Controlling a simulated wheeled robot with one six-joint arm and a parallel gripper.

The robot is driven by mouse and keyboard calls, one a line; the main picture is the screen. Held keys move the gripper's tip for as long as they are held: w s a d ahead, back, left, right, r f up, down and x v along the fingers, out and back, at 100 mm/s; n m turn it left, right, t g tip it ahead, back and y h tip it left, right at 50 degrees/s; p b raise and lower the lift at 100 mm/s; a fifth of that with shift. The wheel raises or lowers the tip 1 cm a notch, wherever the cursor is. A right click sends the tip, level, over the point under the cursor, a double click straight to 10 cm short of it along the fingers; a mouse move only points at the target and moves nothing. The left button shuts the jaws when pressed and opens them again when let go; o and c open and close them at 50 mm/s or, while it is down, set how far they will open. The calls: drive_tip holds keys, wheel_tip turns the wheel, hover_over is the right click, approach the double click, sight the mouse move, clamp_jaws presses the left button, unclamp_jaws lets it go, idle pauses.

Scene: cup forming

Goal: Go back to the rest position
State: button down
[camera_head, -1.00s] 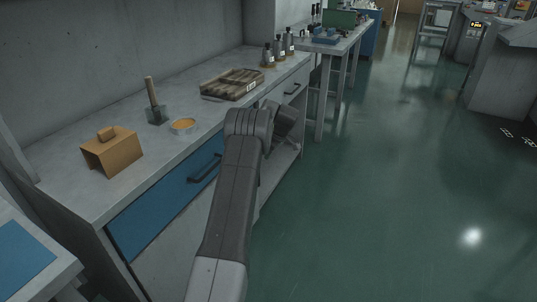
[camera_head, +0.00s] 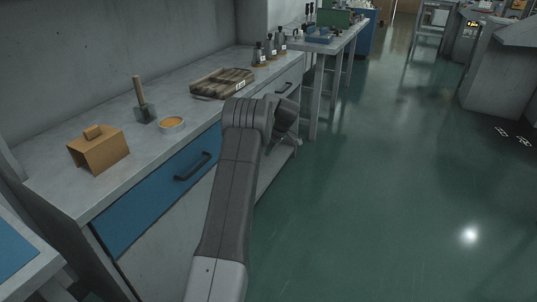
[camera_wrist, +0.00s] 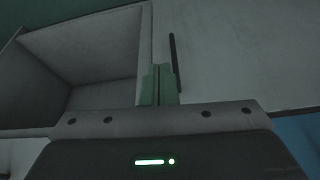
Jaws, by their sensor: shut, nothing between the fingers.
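My gripper (camera_wrist: 158,88) shows in the wrist view with its two green-tinted fingers together and nothing between them. It faces the front of the workbench, with an open, empty compartment (camera_wrist: 90,50) at the left and a pale panel with a dark handle (camera_wrist: 173,55) just beyond the fingertips. In the head view my arm reaches forward along the right side of the workbench (camera_head: 60,195), and the fingers are hidden behind the wrist.
The blue drawer (camera_head: 165,180) is shut. Green floor (camera_head: 390,200) to the right is clear.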

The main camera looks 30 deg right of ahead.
drive_tip(key=p+v, duration=0.1)
drive_tip(key=v, duration=0.6)
drive_tip(key=shift+w+d, duration=0.1)
